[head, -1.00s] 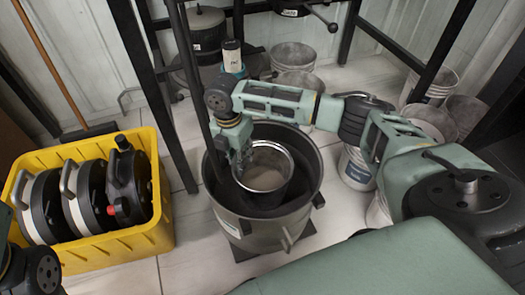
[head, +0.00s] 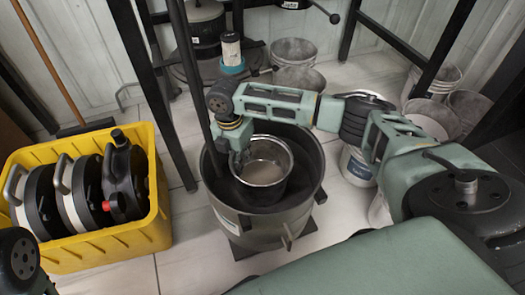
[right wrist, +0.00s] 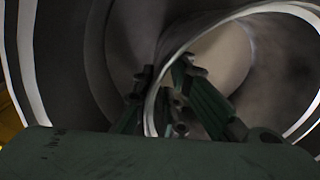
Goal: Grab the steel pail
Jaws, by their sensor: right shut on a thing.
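The steel pail (head: 280,180) is a small grey metal bucket with a bright rim and a pale inside. It sits within a larger dark grey drum (head: 310,190) in the middle of the head view. My right gripper (head: 238,158) reaches down at the pail's left side. In the right wrist view the gripper's fingers (right wrist: 165,95) are shut with the pail's rim (right wrist: 158,88) running between them. The fingertips are partly hidden in the head view. My left arm shows only in the lower left corner, and its gripper is out of view.
A yellow crate (head: 140,240) with several cable reels stands at the left. Black frame legs (head: 160,100) rise close behind the drum. Several grey buckets (head: 292,52) and a white bucket (head: 356,166) stand behind and to the right.

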